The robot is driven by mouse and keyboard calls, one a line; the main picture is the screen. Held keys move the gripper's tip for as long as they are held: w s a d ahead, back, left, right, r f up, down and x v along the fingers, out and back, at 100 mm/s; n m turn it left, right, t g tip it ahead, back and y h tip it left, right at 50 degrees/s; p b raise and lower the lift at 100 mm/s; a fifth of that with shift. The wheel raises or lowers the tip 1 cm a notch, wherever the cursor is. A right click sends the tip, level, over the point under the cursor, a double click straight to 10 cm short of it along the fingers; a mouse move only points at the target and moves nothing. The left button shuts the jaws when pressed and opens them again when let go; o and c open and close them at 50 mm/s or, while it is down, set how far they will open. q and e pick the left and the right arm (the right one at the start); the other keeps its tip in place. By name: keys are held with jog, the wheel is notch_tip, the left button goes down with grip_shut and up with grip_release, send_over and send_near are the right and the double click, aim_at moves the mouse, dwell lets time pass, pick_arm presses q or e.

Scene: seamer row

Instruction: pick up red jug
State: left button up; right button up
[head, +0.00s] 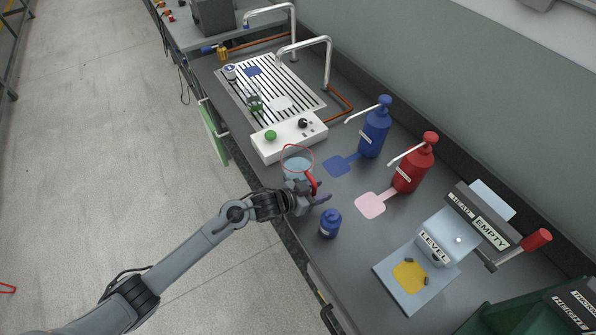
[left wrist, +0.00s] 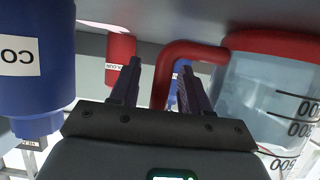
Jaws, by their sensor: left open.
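The red jug is a clear measuring jug with a red rim and red handle (head: 297,163), standing at the bench's front edge by the white control box. In the left wrist view the jug (left wrist: 268,90) fills the right side, with dark volume marks. My left gripper (head: 318,193) is at the jug's handle side. In the left wrist view its open fingers (left wrist: 160,85) stand on either side of the red handle. Whether they touch the handle I cannot tell. In the head view the wrist partly hides the jug's lower part. My right gripper is not in view.
A blue bottle (head: 330,223) stands close to the gripper. Blue (head: 375,130) and red (head: 414,165) pump bottles stand behind, with blue and pink pads before them. The control box (head: 289,136) is beyond the jug. A lever device (head: 432,245) is at right.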

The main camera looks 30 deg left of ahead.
pick_arm(q)
grip_shut()
jog(key=shift+r, duration=0.15)
